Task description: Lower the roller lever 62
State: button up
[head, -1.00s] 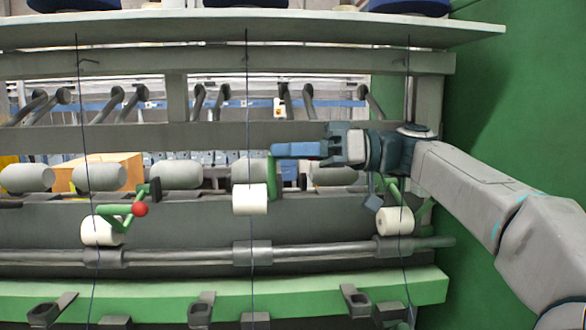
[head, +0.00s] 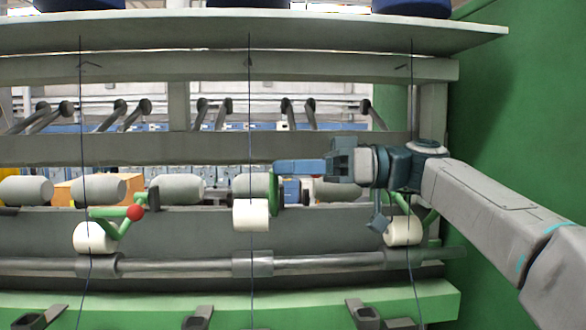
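No number is readable, so I cannot tell which lever is 62. A green lever (head: 276,192) stands at the middle white roller (head: 251,215), seen almost edge-on. My gripper (head: 285,167) reaches in from the right, with its blue fingers pointing left. Its tips overlap the top of this lever in the picture; I cannot tell if they touch. The fingers line up, so their gap is hidden. A third white roller (head: 403,232) is at the right, partly behind my arm.
Dark vertical yarns run down past each roller. Grey cylinders (head: 176,188) lie in a row behind, and a grey rod (head: 180,264) runs below. A shelf (head: 230,30) spans the top. A green wall (head: 520,120) closes off the right side.

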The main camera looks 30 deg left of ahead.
jog(key=shift+o, duration=1.2)
jog(key=shift+s, duration=0.15)
jog(key=shift+d, duration=0.1)
jog(key=v, duration=0.7)
jog(key=shift+w+b, duration=0.2)
jog(key=shift+b, duration=0.1)
jog(key=shift+s+d, duration=0.1)
jog(key=shift+s, duration=0.05)
